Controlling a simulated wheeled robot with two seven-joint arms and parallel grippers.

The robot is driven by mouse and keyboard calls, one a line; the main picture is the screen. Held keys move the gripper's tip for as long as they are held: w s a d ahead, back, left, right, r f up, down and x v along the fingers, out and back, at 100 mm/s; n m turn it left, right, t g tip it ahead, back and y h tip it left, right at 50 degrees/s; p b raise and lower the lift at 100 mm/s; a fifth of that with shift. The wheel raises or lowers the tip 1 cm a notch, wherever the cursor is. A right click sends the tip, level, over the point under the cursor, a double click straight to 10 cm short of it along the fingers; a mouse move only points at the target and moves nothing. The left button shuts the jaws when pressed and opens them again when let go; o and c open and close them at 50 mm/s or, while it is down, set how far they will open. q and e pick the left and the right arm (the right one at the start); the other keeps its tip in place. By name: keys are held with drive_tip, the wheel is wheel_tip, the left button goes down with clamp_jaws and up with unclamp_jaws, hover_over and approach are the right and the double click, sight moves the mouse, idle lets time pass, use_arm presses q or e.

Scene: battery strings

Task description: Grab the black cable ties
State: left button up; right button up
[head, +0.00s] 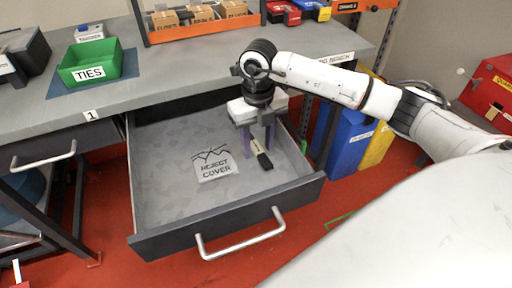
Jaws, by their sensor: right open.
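A small black bundle with a pale band (262,156), which looks like the black cable ties, is in the open grey drawer (160,200). My right gripper (257,150) points down into the drawer from above, with its purple fingers apart. The bundle shows at the fingertips. I cannot tell whether the fingers touch it. My left gripper is not in view.
A card marked "REJECT COVER" (214,165) lies in the drawer, left of the bundle. A green bin marked "TIES" (90,62) stands on the workbench (190,72). Blue (345,142) and yellow (378,145) containers stand right of the drawer.

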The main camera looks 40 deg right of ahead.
clamp_jaws()
drive_tip(key=shift+r, duration=0.1)
